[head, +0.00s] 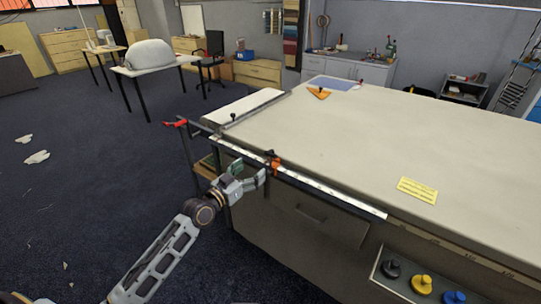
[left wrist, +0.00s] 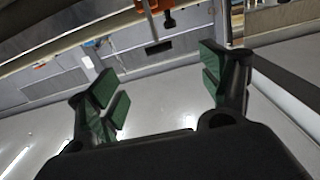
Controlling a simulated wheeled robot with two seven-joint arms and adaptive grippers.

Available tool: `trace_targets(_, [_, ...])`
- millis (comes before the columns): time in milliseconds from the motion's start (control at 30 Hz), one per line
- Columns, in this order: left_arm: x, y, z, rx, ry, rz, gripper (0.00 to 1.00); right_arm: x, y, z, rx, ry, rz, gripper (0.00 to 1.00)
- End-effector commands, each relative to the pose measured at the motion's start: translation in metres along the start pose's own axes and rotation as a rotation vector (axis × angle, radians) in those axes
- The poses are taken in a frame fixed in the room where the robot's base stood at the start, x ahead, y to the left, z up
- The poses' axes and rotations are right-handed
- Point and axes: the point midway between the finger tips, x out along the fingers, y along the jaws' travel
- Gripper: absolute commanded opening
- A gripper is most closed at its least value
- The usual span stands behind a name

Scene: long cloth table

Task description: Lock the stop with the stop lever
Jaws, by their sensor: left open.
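The stop is a small orange block (head: 275,164) on the long metal rail (head: 330,189) along the table's front edge. A dark part sits on top of it. In the left wrist view orange parts (left wrist: 143,5) show at the top edge, with a dark lever-like piece (left wrist: 157,46) hanging below them. I cannot tell for sure that this piece is the stop lever, or whether it is locked. My left gripper (head: 252,174) is just left of and below the stop. In the wrist view its green-padded fingers (left wrist: 160,84) are spread, with nothing between them. My right gripper is not in view.
The cloth-topped table (head: 390,140) holds a yellow note (head: 417,190) and an orange triangular tool (head: 318,93). A red handle (head: 175,123) juts out at the rail's left end. Black, yellow and blue knobs (head: 422,284) sit at the front. The floor left of the table is mostly clear.

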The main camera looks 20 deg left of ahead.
Motion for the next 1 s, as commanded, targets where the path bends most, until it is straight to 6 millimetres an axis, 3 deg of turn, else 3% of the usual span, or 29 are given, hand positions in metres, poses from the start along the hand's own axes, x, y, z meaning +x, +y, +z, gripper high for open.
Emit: trace_targets(1000, [0.079, 0.001, 0.000, -0.002, 0.000, 0.001, 0.79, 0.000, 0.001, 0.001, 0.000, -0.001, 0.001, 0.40])
